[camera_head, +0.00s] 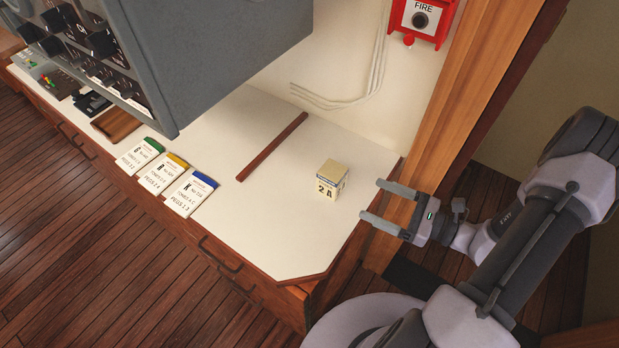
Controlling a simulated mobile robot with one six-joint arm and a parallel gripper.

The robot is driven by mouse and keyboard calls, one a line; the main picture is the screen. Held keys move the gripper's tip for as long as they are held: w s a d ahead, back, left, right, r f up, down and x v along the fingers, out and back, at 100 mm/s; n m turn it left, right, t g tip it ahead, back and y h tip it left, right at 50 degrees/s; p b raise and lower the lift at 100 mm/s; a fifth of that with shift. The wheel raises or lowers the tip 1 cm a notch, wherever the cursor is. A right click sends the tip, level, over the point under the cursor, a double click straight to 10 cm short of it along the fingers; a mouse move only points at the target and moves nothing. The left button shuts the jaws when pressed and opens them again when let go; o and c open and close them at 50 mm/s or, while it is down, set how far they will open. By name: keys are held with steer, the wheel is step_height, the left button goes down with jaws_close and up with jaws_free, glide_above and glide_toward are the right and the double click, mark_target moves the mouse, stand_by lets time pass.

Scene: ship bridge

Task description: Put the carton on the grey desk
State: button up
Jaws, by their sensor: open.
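A small cream and tan carton (332,181) with a dark "2A" on its front stands upright near the right end of a white-topped counter (290,235). My gripper (371,199) is open and empty, to the right of the carton. Its two fingers point left toward the carton, and a gap shows between them and it. No desk that I can clearly call grey is in view. The counter's top is white with a reddish wooden edge.
A wooden strip (272,147) crosses the counter left of the carton. Several labelled cards (190,193) lie along the front edge. A grey console (210,55) overhangs the back left. A red fire box (423,18) and wooden post (462,100) stand behind.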

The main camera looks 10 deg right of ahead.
mark_target(323, 166)
steer(key=shift+m+t+h, duration=0.3)
steer(key=shift+m+t, duration=0.3)
steer(key=shift+t, duration=0.2)
steer(key=b+x, duration=0.1)
steer(key=x, duration=0.4)
steer(key=b+x, duration=0.1)
steer(key=x, duration=0.5)
steer(key=w+d+b+x, duration=0.1)
steer(key=b+x, duration=0.1)
steer(key=x, duration=0.4)
steer(key=shift+f, duration=0.1)
steer(key=shift+s, duration=0.1)
jaws_close()
